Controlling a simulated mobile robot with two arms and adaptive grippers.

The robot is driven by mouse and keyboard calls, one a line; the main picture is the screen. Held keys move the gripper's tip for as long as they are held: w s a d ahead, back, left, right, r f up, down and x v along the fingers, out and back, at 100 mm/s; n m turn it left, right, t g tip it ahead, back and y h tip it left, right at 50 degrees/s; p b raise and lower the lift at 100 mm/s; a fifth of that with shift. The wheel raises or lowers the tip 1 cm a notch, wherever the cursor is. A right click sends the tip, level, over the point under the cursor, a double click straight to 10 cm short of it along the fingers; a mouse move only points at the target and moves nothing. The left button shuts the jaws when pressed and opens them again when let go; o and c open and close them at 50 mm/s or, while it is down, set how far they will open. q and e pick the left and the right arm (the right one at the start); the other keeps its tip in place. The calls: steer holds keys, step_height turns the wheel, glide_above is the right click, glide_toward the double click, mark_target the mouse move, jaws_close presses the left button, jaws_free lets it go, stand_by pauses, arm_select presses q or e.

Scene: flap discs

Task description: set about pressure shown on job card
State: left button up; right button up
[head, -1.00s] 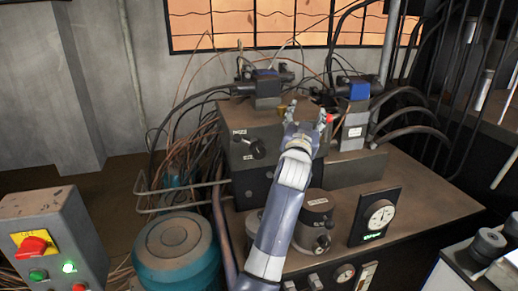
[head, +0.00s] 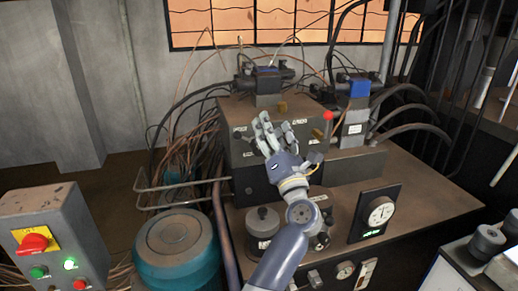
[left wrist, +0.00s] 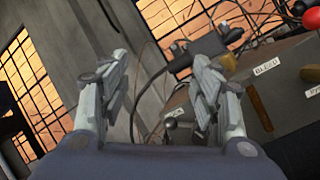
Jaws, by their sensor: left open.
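The round pressure gauge (head: 380,212) has a white dial in a black upright panel, with a small green display below. I cannot read its value. The manifold block (head: 238,118) carries small labels, a brass lever and a red knob (head: 328,115). In the left wrist view a "BLEED" label (left wrist: 266,67) sits beside a flat brass lever (left wrist: 258,107). My left gripper (head: 277,128) is open and empty in front of the block's labelled face; its two fingers (left wrist: 158,90) stand apart in the left wrist view. It hides part of that face. No job card is readable. My right gripper is out of view.
Black hoses (head: 410,130) and loose cables crowd the block's sides. A teal motor (head: 176,250) stands front left. A grey control box (head: 45,225) with a red switch is at far left. Dark cylinders (head: 488,240) stand at lower right. The cabinet top right of the gauge is clear.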

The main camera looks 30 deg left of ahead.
mark_target(260, 150)
arm_select(q)
step_height(260, 150, down, 11)
steer(key=n+g+h, duration=0.3)
steer(key=n+h, duration=0.1)
steer(key=p+x, duration=0.1)
steer(key=x, duration=0.4)
steer(key=p+x, duration=0.1)
steer(key=x, duration=0.5)
steer(key=shift+s+a+f, duration=0.1)
steer(key=shift+a+f, duration=0.1)
steer(key=shift+a, duration=0.15)
steer(key=c, duration=1.1)
